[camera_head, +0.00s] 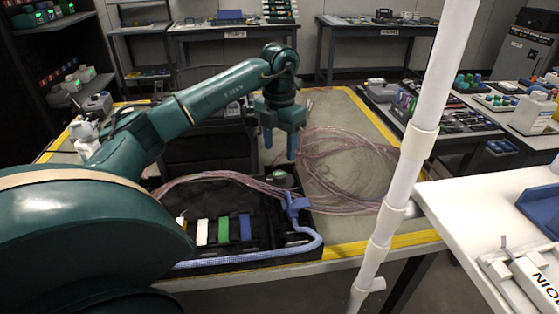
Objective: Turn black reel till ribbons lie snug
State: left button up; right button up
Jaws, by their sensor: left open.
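My left gripper (280,146) hangs fingers down above the back right part of a black tray (262,256) on the table, open with nothing between its fingers. A small round grey-green part (281,178) sits below it; I cannot tell whether this is the black reel. Pinkish ribbons (345,172) lie in loose, spread loops on the table to the right. A bundle of them (212,176) runs left over the tray. A blue clip (294,203) and a light blue sleeve (308,240) are at the tray's right side. My right gripper is out of view.
White, green and blue blocks (224,230) stand in the tray. A white jointed pole (410,160) rises in front of the table's right side. A white bench (500,205) is at the right. Bare table top (350,112) shows behind the loops.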

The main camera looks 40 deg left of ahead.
pick_arm(q)
jog(key=shift+r, duration=2.7)
jog(key=shift+p, duration=0.3)
